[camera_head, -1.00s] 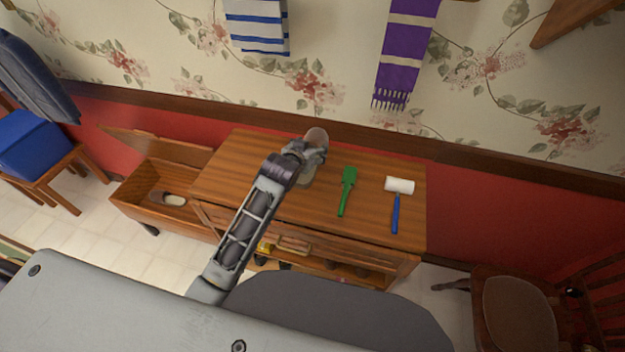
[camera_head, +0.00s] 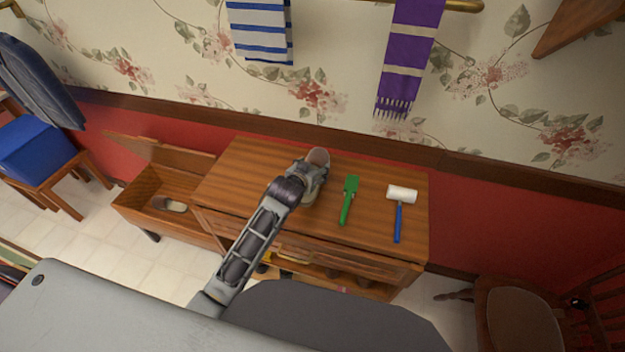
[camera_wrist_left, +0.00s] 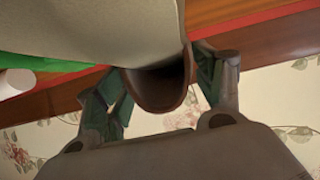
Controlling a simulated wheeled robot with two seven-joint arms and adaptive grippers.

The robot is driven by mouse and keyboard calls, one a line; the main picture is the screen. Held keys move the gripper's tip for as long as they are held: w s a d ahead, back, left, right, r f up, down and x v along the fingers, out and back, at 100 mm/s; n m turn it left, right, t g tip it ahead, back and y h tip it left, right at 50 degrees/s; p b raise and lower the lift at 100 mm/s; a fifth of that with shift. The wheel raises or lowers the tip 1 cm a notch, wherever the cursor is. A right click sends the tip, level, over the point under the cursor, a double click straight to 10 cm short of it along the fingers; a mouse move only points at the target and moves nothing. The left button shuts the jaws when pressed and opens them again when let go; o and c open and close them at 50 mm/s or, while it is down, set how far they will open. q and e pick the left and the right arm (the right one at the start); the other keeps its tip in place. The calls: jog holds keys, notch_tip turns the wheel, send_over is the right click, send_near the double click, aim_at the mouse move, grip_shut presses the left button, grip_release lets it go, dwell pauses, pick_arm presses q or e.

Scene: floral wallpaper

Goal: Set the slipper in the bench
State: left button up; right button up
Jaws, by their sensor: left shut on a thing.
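My left gripper (camera_head: 312,170) is over the wooden cabinet top (camera_head: 250,165), shut on a slipper (camera_head: 318,157). The slipper's brownish end shows beyond the fingers, and the gripper hides much of the rest. In the left wrist view the slipper (camera_wrist_left: 160,88) fills the middle, with a finger on each side of its brown open end. The wooden bench (camera_head: 165,219) stands left of the cabinet with its lid (camera_head: 160,151) raised. Another slipper (camera_head: 169,204) lies inside the bench. My right gripper is not in view.
A green brush-like tool (camera_head: 349,200) and a white roller with a blue handle (camera_head: 398,215) lie on the cabinet top, right of the gripper. Another chair (camera_head: 520,315) stands at lower right.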

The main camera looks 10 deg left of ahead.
pick_arm(q)
jog(key=shift+f, duration=0.55)
jog(key=shift+f, duration=1.9)
jog(key=o, duration=1.1)
jog(key=shift+f, duration=0.1)
jog(key=shift+s, duration=0.1)
jog(key=shift+v, duration=6)
